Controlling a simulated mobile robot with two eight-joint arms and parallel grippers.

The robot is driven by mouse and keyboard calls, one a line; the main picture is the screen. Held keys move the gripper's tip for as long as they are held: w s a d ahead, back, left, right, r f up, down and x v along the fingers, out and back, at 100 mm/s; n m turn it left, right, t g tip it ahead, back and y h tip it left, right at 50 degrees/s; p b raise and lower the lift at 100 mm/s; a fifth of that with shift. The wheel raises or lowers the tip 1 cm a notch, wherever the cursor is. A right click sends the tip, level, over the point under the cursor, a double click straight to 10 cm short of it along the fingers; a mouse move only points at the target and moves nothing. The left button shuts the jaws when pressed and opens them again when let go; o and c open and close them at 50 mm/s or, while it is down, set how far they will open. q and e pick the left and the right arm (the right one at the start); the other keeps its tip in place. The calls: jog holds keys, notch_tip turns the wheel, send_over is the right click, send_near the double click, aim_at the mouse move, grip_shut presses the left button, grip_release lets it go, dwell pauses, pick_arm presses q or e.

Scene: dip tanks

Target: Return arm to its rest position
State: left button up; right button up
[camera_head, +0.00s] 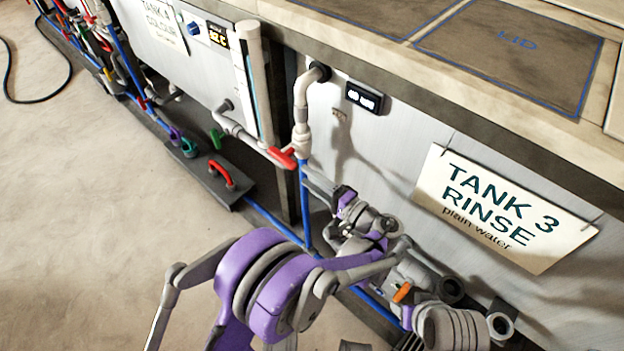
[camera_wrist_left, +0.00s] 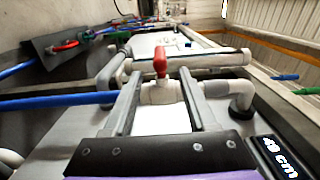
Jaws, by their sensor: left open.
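My left gripper (camera_head: 312,178) is at the front of the tank 3 wall in the head view, just below a white pipe valve with a red handle (camera_head: 282,157). In the left wrist view my left gripper (camera_wrist_left: 161,78) has its two grey fingers apart with nothing held between them. The red handle (camera_wrist_left: 160,60) stands up beyond the fingertips, on the white valve body (camera_wrist_left: 158,93) that shows in the gap. Whether a finger touches the pipe cannot be told. My purple and grey left arm reaches in across the bottom of the head view. My right gripper is not seen.
The tank 3 sign (camera_head: 505,208) hangs right of my arm, below the lid (camera_head: 515,45). A blue pipe (camera_head: 272,222) runs low along the tanks. A plate with a red handle (camera_head: 221,175) lies left.

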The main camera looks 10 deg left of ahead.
pick_arm(q)
jog(key=shift+w+a, duration=0.1)
dwell(0.3)
jog(key=s+a+n+g+h, duration=0.1)
jog(key=s+a+g+h, duration=0.6)
jog(key=a, duration=0.6)
jog(key=s+d+f+n+t+h, duration=0.1)
jog(key=s+f+n+h, duration=0.2)
jog(key=s, duration=0.7)
jog(key=s+f+n+h, duration=0.1)
jog(key=s+n+h, duration=0.3)
jog(key=s, duration=0.7)
notch_tip(320, 180, up, 23)
jog(key=w+m+t+h+p, duration=0.1)
jog(key=p, duration=1.9)
jog(key=shift+w+d+r, duration=0.15)
jog(key=shift+w+r, duration=0.05)
jog(key=shift+w, duration=0.15)
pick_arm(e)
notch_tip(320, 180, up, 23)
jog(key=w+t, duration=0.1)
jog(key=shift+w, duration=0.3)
